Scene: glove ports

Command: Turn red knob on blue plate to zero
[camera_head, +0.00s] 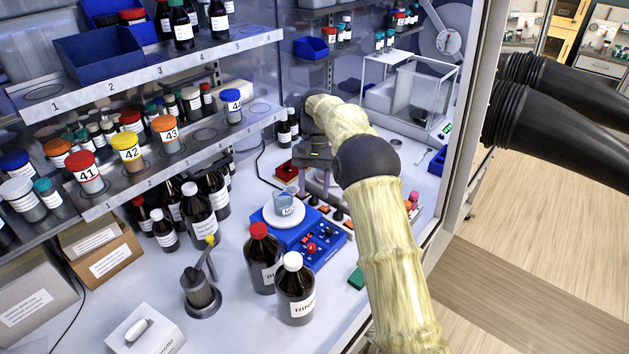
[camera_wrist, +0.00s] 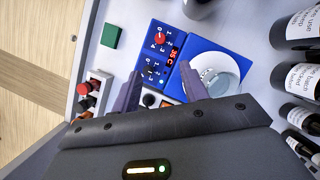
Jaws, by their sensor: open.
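The blue plate (camera_head: 281,235) stands on the bench with a round white top and a small beaker (camera_head: 284,203) on it. The blue plate (camera_wrist: 240,53) also shows in the wrist view. On its control panel is the red knob (camera_head: 311,248), with white numbers around it; it is clear in the wrist view (camera_wrist: 159,37). I cannot tell which number it points at. A red readout (camera_wrist: 171,55) is beside it. My gripper (camera_head: 317,185) is open and empty, behind the panel in the head view. In the wrist view its fingertips (camera_wrist: 160,72) are apart, short of the red knob.
A red-capped bottle (camera_head: 262,259) and a white-capped bottle (camera_head: 295,290) stand close in front of the panel. A green block (camera_wrist: 111,36) lies beside it. Shelves of jars (camera_head: 127,152) fill the left side.

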